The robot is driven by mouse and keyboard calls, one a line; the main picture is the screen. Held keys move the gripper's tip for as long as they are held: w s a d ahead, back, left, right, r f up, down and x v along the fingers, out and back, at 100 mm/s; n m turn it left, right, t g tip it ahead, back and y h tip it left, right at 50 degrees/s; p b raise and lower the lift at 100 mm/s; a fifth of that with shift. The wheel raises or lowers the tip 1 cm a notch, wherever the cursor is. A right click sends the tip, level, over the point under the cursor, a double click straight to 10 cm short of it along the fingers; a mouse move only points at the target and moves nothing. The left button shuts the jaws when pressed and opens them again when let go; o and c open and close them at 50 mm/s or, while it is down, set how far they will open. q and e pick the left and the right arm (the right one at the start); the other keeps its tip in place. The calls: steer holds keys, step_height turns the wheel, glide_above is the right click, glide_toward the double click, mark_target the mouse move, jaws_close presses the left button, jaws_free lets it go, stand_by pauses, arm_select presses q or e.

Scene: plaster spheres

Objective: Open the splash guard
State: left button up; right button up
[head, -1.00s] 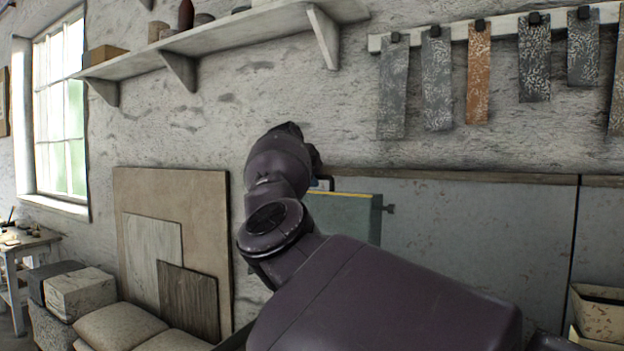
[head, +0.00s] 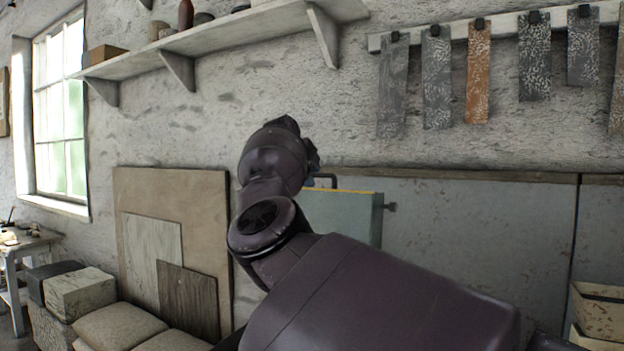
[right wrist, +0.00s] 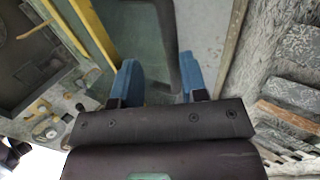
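The splash guard appears to be the grey-green panel with a yellow top edge (head: 346,215), standing behind my right arm in the head view; its left part is hidden. A dark bent handle (head: 328,177) rises above its top edge. In the right wrist view the panel (right wrist: 140,32) lies beyond my right gripper (right wrist: 163,84). The gripper's blue fingers are wide apart. A dark bar (right wrist: 183,50), likely the handle, runs down close to the right finger; I cannot tell whether they touch. My left gripper is out of view.
A rough wall with a shelf (head: 215,37) and hanging sample strips (head: 437,78) is behind. Boards (head: 190,300) lean at the left beside sacks (head: 122,327). Grey wall panels (head: 480,235) fill the right, with a bin (head: 600,312) at the edge.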

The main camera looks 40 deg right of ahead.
steer(key=b+v, duration=0.1)
steer(key=v, duration=0.8)
steer(key=shift+a+r, duration=0.2)
steer(key=shift+s, duration=0.1)
